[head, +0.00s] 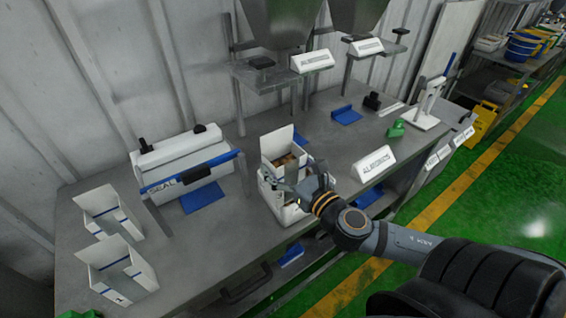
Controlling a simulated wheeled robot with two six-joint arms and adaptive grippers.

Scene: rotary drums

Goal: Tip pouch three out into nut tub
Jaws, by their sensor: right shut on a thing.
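An open white pouch (284,142) stands near the middle of the bench, with its back flap up and brown contents (284,160) inside. My right gripper (282,184) is shut on the front of this pouch, which looks upright and at or close to the bench top. Two more open white pouches with blue bands stand at the left, one behind (98,212) and one in front (112,268). I cannot read a number on any pouch or tell which one is three. I cannot pick out the nut tub. My left gripper is not in view.
A white sealer (185,160) marked SEAL stands left of the held pouch, with a blue pad (202,197) before it. A white sign (373,163) stands at the front edge to the right. Hoppers (283,22) hang behind.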

